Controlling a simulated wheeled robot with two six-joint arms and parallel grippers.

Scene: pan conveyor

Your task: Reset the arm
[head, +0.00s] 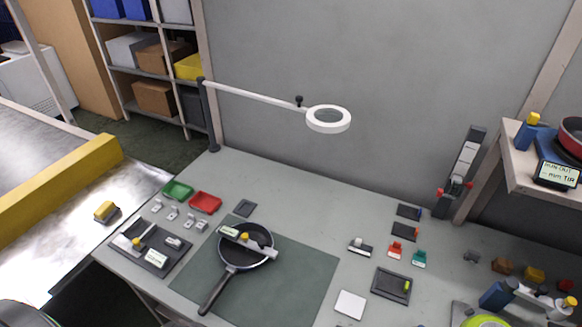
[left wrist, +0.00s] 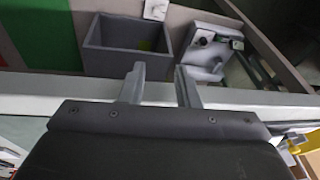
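My left gripper (left wrist: 160,72) shows in the left wrist view. Its two fingers are apart with nothing between them. In that view a grey open box (left wrist: 98,58) and a light grey bracket-like part (left wrist: 206,58) lie beyond the fingertips. I cannot tell whether the fingers touch anything. Neither gripper shows in the head view. A dark rounded shape at its bottom left corner may be part of my arm.
A black pan (head: 231,261) lies on a green mat (head: 312,268) with a metal tool across it. A ring lamp (head: 329,119) overhangs the bench (head: 290,187). Small trays (head: 205,202) and parts surround the mat. A conveyor with a yellow rail (head: 55,187) runs at left.

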